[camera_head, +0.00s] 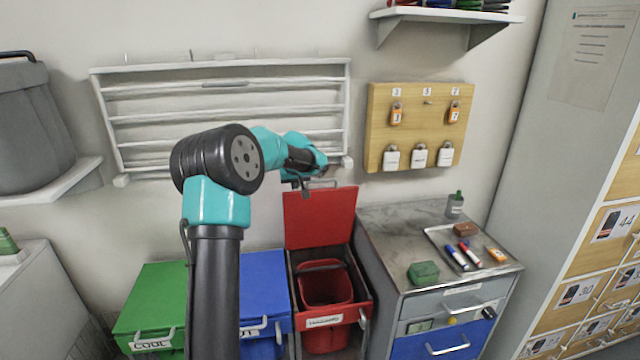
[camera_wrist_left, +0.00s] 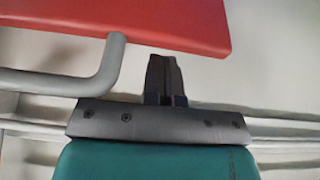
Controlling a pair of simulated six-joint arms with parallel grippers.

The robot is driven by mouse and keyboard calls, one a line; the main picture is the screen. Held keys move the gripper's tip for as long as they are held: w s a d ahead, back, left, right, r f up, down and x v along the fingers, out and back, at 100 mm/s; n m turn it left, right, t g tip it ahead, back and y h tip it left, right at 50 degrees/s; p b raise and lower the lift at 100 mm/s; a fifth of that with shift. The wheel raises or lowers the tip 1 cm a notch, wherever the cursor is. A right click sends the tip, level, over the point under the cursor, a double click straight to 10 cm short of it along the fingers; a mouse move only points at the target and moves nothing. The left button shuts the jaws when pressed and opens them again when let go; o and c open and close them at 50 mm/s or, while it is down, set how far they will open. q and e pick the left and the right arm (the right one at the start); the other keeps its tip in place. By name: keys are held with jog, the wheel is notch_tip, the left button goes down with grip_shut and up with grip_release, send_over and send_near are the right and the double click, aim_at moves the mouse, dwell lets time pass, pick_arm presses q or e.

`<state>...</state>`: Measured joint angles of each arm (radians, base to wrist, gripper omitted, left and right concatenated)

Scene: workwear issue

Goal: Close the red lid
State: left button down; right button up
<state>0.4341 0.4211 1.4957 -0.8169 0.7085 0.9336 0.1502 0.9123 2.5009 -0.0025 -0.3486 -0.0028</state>
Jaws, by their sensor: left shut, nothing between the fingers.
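The red lid (camera_head: 322,217) stands raised and open, nearly upright, at the back of the red bin (camera_head: 340,319). A smaller red bucket (camera_head: 327,290) sits inside the bin. My left gripper (camera_head: 328,172) is just above and behind the lid's top edge, shut and empty. In the left wrist view the shut fingers (camera_wrist_left: 163,66) point toward the red lid (camera_wrist_left: 170,20), close to its edge. The lid's grey bent handle (camera_wrist_left: 98,82) lies left of the fingers and seems apart from them. My right gripper is not in view.
A wall rack (camera_head: 220,100) is right behind my left gripper. Closed green (camera_head: 153,290) and blue (camera_head: 265,280) bins stand left of the red one. At right, a drawer cabinet (camera_head: 395,240) carries a tray, markers and a green box. A wooden key board (camera_head: 420,125) hangs above.

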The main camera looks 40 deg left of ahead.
pick_arm(q)
jog(key=shift+s+d+f, duration=0.55)
jog(key=shift+s+d, duration=0.25)
jog(key=shift+d, duration=0.15)
jog(key=shift+s+d+f, duration=0.5)
jog(key=shift+s+d, duration=0.25)
jog(key=shift+d, duration=0.2)
jog(key=shift+s+d+f, duration=0.55)
jog(key=shift+s+d, duration=0.25)
jog(key=shift+d, duration=0.15)
send_near(297, 203)
jog(key=shift+s+d+f, duration=0.2)
jog(key=shift+s+f, duration=0.1)
jog(key=shift+f, duration=0.4)
notch_tip(297, 203, up, 7)
jog(key=shift+f, duration=0.25)
